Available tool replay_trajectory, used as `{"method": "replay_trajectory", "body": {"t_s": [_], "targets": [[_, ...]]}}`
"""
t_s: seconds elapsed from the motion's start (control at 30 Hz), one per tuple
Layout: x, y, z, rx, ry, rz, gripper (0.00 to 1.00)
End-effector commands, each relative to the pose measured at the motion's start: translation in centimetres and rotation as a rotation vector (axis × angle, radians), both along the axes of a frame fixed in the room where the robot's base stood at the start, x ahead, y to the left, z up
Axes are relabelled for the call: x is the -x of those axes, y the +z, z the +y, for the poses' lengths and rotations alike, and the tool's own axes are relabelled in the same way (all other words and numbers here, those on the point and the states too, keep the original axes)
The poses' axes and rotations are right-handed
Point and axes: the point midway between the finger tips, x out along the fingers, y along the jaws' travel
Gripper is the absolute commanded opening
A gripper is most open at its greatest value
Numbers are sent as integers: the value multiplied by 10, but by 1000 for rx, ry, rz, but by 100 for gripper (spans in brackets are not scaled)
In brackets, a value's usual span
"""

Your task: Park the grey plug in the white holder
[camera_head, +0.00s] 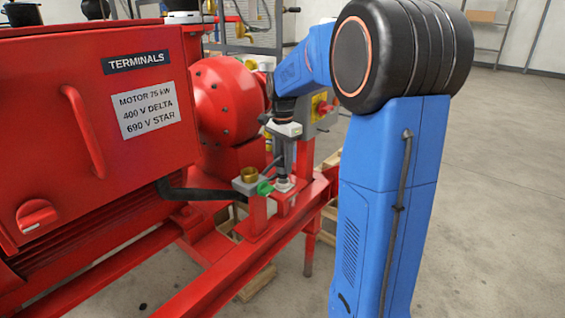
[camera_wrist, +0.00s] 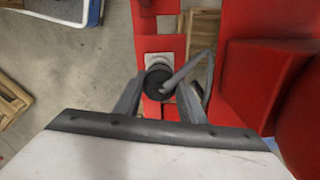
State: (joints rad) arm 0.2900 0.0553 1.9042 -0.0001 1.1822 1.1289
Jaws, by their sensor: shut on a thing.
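My gripper (camera_head: 284,170) points straight down and is shut on the grey plug (camera_head: 284,178). In the wrist view the plug (camera_wrist: 158,83) is a dark round top between my two fingers (camera_wrist: 160,98), with a grey cable running off to the upper right. The white holder (camera_head: 285,187) is a small pale block on the red skid frame, directly below the plug. In the wrist view part of the holder (camera_wrist: 158,58) shows just beyond the plug. The plug looks upright and at the holder. I cannot tell how deep it sits, as it hides the holder's opening.
A brass socket (camera_head: 249,174) on a grey box stands left of the holder, with a green piece (camera_head: 265,188) beside it. The red terminal box (camera_head: 90,130) fills the left. A red round housing (camera_head: 225,98) stands behind. The concrete floor (camera_head: 490,200) at right is clear.

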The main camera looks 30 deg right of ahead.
Motion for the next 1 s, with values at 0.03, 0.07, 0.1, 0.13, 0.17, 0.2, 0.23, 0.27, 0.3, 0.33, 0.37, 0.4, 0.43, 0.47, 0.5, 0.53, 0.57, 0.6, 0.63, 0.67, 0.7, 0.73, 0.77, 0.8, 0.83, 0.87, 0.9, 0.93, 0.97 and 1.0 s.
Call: {"method": "replay_trajectory", "body": {"t_s": [0.03, 0.07, 0.1, 0.13, 0.17, 0.2, 0.23, 0.27, 0.3, 0.33, 0.37, 0.4, 0.43, 0.47, 0.5, 0.53, 0.57, 0.6, 0.63, 0.67, 0.7, 0.73, 0.77, 0.8, 0.83, 0.87, 0.9, 0.93, 0.97, 1.0], "targets": [[0, 0, 0, 0, 0, 0, 9], [0, 0, 0, 0, 0, 0, 9], [0, 0, 0, 0, 0, 0, 9], [0, 0, 0, 0, 0, 0, 9], [0, 0, 0, 0, 0, 0, 9], [0, 0, 0, 0, 0, 0, 9], [0, 0, 0, 0, 0, 0, 9], [0, 0, 0, 0, 0, 0, 9], [0, 0, 0, 0, 0, 0, 9], [0, 0, 0, 0, 0, 0, 9], [0, 0, 0, 0, 0, 0, 9], [0, 0, 0, 0, 0, 0, 9], [0, 0, 0, 0, 0, 0, 9], [0, -1, 0, 0, 0, 0, 9], [0, -1, 0, 0, 0, 0, 9], [0, -1, 0, 0, 0, 0, 9], [0, -2, 0, 0, 0, 0, 9], [0, -2, 0, 0, 0, 0, 9], [0, -3, 0, 0, 0, 0, 9], [0, -3, 0, 0, 0, 0, 9], [0, -4, 0, 0, 0, 0, 9], [0, -5, 0, 0, 0, 0, 9], [0, -5, 0, 0, 0, 0, 9], [0, -6, 0, 0, 0, 0, 9], [0, -6, 0, 0, 0, 0, 9], [0, -7, 0, 0, 0, 0, 9], [0, -7, 0, 0, 0, 0, 9], [0, -8, 0, 0, 0, 0, 9], [0, -8, 0, 0, 0, 0, 9], [0, -9, 0, 0, 0, 0, 9]]}}
